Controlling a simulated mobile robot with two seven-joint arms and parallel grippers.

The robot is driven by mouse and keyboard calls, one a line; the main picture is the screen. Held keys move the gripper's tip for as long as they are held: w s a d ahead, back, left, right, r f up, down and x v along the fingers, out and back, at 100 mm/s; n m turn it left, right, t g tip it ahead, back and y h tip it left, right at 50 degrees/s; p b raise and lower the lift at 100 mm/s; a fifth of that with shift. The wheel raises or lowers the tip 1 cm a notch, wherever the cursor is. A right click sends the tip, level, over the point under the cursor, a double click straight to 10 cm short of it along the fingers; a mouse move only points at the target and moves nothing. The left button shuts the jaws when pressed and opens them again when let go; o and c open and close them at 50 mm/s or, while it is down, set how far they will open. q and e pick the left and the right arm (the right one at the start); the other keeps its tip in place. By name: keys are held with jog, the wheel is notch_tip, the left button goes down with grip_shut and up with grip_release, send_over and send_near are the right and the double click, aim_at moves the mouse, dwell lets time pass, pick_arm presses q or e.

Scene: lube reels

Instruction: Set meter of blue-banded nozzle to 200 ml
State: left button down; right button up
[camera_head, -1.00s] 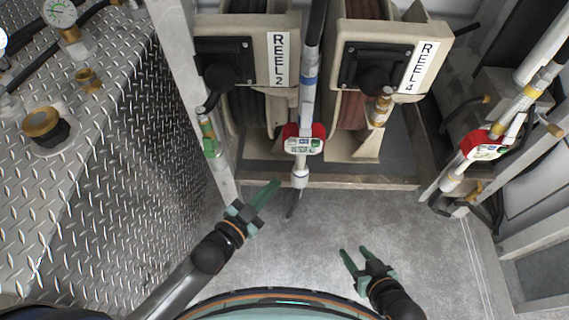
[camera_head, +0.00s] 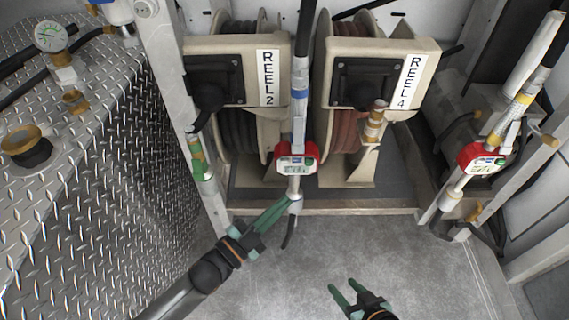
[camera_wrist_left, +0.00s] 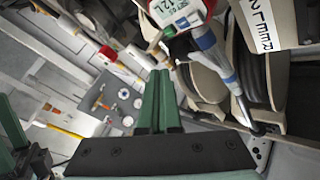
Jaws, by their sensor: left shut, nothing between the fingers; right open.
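The blue-banded nozzle (camera_head: 299,108) hangs upright between the two reels, with a blue band on its shaft. Its red meter (camera_head: 296,157) has a small display and buttons; the digits are too small to read in the head view. In the left wrist view the meter (camera_wrist_left: 180,12) is at the top, cut by the frame edge, partly legible. My left gripper (camera_head: 287,203) is shut and empty, its green fingertips just below the meter, by the nozzle's lower end; contact cannot be told. It also shows in the left wrist view (camera_wrist_left: 158,84). My right gripper (camera_head: 343,291) is open and empty above the floor.
Reel 2 (camera_head: 226,45) and reel 4 (camera_head: 425,50) stand behind the nozzle. A yellow-banded nozzle with a red meter (camera_head: 484,158) stands at right. A diamond-plate tank (camera_head: 90,190) fills the left. The floor (camera_head: 340,250) is clear.

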aim_at(285, 162)
pick_arm(q)
jog(key=w+b, duration=0.3)
jog(key=w, duration=0.4)
jog(key=shift+w, duration=0.4)
dwell(0.3)
dwell(0.6)
dwell(0.7)
jog(key=shift+w+b, duration=0.2)
jog(key=shift+b, duration=0.1)
jog(key=shift+w, duration=0.25)
